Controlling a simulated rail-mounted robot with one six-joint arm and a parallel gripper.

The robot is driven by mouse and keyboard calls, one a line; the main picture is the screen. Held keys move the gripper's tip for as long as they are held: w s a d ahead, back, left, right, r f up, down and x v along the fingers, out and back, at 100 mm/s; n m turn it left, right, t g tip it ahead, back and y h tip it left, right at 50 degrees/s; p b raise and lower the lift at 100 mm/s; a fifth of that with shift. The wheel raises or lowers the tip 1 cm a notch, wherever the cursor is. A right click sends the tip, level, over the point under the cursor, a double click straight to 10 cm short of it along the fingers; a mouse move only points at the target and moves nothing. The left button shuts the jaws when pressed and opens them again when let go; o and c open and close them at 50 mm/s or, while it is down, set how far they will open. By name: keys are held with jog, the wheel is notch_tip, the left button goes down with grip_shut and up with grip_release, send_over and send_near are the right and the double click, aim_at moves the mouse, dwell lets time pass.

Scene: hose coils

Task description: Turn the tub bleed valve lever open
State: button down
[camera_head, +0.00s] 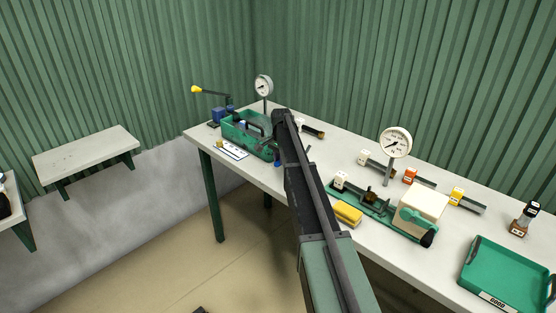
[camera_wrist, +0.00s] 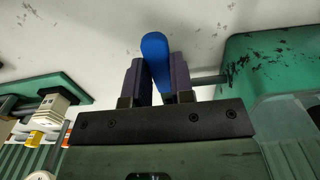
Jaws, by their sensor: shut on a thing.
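The blue bleed valve lever (camera_wrist: 157,55) stands between the two dark fingers of my gripper (camera_wrist: 153,78) in the wrist view. The gripper is shut on it. A dark stem (camera_wrist: 208,80) runs from beside the fingers to the green tub (camera_wrist: 270,62) at the right of that view. In the head view the green tub (camera_head: 240,132) stands at the far left end of the bench, and a small blue part (camera_head: 278,163) shows at its right, beside my arm. My arm hides most of the gripper there.
A pressure gauge (camera_head: 263,86) and a yellow-knobbed handle (camera_head: 196,89) stand by the tub. A white card (camera_head: 232,151) lies in front. Right of my arm are another gauge (camera_head: 395,142), a yellow sponge (camera_head: 348,213), a cream box (camera_head: 423,212) and a green tray (camera_head: 480,283).

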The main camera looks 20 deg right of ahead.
jog(key=c, duration=1)
grip_release()
jog(key=shift+r, duration=0.1)
notch_tip(320, 180, up, 11)
jog(key=p, duration=1)
jog(key=shift+f+p, duration=0.2)
jog(key=shift+p, duration=0.2)
